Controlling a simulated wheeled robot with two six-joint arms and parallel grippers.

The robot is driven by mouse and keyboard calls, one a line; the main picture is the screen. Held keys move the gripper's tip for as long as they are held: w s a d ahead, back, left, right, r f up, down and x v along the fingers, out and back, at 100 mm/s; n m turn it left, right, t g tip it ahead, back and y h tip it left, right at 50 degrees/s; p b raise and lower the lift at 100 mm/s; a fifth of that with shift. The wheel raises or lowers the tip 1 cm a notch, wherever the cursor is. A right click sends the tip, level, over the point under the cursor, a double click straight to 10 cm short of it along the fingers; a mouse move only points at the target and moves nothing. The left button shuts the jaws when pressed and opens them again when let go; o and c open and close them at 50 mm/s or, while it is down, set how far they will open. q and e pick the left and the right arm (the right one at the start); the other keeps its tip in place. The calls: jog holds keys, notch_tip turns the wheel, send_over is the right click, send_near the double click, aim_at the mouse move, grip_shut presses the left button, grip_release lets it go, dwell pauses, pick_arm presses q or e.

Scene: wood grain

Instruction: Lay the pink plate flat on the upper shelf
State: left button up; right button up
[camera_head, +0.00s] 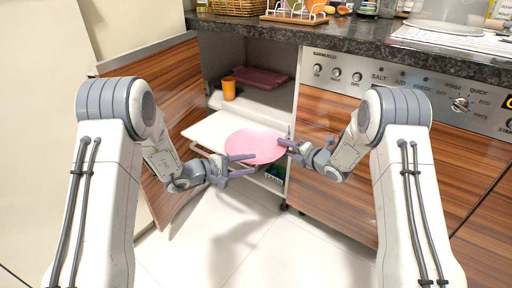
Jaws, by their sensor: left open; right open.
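The pink plate (256,144) shows in the head view in front of the open cabinet, its face turned up towards me. It overlaps the white pulled-out board (208,130) in the picture; I cannot tell whether it rests on it. My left gripper (254,164) is open at the plate's lower left, its fingers on either side of the near rim in the picture. My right gripper (282,148) is open at the plate's right rim; its contact is unclear. The upper shelf (250,98) holds an orange cup (229,88) at the left and a dark red tray-like item (262,78) at the back.
The open wooden cabinet door (168,180) stands at the left. A dishwasher-like panel (400,85) is at the right, under the dark counter (360,35). A dark green item (274,173) sits low in the cabinet. The pale floor in front is clear.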

aim_at(262, 142)
pick_arm(q)
jog(key=shift+x, duration=1.2)
pick_arm(e)
jog(key=shift+x, duration=1.25)
pick_arm(q)
grip_shut()
pick_arm(e)
grip_shut()
